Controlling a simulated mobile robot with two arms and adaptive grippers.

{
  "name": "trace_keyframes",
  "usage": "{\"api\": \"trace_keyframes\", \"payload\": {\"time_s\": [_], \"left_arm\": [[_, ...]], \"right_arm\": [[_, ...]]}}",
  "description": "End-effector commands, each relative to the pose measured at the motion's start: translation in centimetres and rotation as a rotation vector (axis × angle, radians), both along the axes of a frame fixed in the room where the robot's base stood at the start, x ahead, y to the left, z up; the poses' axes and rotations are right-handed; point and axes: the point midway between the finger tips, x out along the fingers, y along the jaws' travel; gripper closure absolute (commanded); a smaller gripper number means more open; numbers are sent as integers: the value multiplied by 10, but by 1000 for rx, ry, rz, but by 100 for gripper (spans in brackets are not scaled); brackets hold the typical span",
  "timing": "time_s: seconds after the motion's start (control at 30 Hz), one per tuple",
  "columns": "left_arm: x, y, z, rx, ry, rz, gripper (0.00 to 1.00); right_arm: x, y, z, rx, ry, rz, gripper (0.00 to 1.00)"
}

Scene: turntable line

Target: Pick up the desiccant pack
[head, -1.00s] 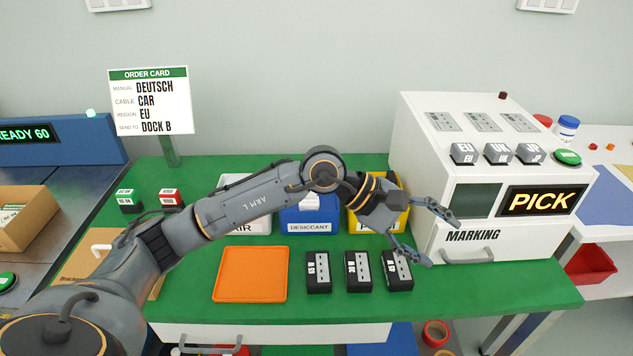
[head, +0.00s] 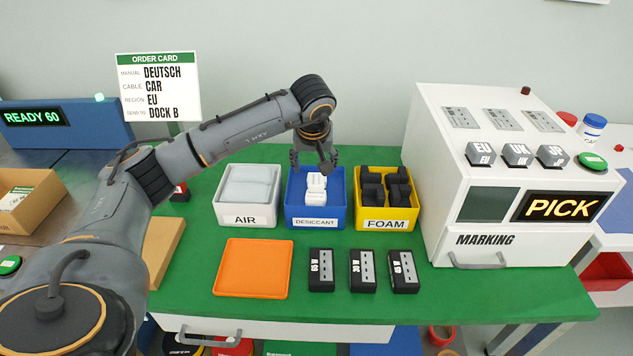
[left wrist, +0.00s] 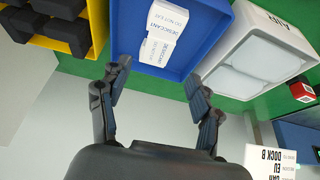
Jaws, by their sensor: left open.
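White desiccant packs (head: 316,187) lie in the blue bin labelled DESICCANT (head: 315,223), in the middle of the green table. My left gripper (head: 315,166) is open and empty above the back part of that bin. In the left wrist view the packs (left wrist: 163,32) carry printed labels and lie in the blue bin (left wrist: 190,62), beyond the spread fingers of the left gripper (left wrist: 155,90). The fingers are apart from the packs. My right gripper is not in view.
A white AIR bin (head: 245,220) stands left of the blue bin and a yellow FOAM bin (head: 387,225) right. An orange tray (head: 253,268) and several black power blocks (head: 362,271) lie in front. The marking machine (head: 500,190) stands at right.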

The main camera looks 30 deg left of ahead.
Motion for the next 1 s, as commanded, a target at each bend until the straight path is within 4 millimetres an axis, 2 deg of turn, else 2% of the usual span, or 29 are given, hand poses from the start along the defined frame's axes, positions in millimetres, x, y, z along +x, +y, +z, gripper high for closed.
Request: {"api": "trace_keyframes", "payload": {"time_s": [0.17, 0.4, 0.5, 0.77, 1.0], "left_arm": [[3, 1, -11, -1, 2, -1, 36], [14, 3, -45, -3, 2, 1, 36], [17, 5, -53, -2, 1, 0, 36], [18, 6, -56, -2, -1, -1, 36], [18, 6, -55, -2, -1, -1, 83]], "right_arm": [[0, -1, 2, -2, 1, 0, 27], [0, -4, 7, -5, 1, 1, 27], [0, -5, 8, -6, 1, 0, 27], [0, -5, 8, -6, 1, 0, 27], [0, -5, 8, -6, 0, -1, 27]]}}
